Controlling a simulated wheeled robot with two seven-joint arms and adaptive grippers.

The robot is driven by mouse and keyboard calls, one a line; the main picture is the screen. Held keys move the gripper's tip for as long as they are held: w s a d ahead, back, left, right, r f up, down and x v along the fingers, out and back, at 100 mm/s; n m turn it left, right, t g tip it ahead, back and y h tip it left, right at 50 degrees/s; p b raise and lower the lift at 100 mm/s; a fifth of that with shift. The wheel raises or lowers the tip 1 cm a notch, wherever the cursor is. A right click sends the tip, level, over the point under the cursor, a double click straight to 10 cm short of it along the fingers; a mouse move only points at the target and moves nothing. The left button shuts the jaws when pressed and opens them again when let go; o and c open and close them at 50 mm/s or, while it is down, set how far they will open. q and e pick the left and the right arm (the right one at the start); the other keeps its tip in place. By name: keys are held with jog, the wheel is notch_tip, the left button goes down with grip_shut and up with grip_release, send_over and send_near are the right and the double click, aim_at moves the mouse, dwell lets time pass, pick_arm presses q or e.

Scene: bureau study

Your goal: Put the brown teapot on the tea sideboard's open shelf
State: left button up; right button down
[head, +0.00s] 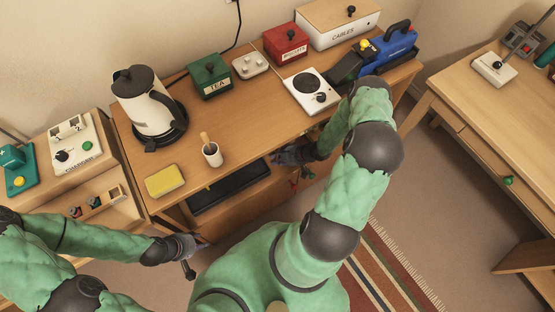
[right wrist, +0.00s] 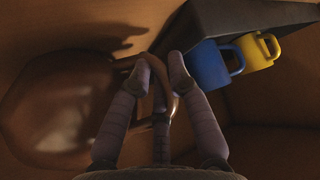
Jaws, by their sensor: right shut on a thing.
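The brown teapot (right wrist: 55,105) fills the left of the right wrist view, dark and partly in shadow. Its looped handle (right wrist: 158,72) is between the fingertips of my right gripper (right wrist: 160,75), which is shut on it. In the head view my right gripper (head: 290,156) is at the front of the tea sideboard (head: 235,140), by the opening under its top. The open shelf (head: 265,190) is there, partly hidden by my arm; the teapot is not clearly visible in this view. My left gripper (head: 188,255) is low in front of the sideboard's left end, holding nothing visible.
A blue mug (right wrist: 208,66) and a yellow mug (right wrist: 258,50) are near a dark tray (right wrist: 225,25), right of the gripper.

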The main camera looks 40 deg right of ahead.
jog(key=shift+r, duration=0.1)
jog(key=c, duration=1.2)
grip_release()
jog(key=shift+o, duration=0.2)
jog(key=shift+s+d+r, duration=0.15)
jog(key=shift+r, duration=0.1)
jog(key=p+v, duration=0.4)
jog(key=v, duration=0.7)
jog(key=shift+s, duration=0.2)
jog(key=shift+d, duration=0.15)
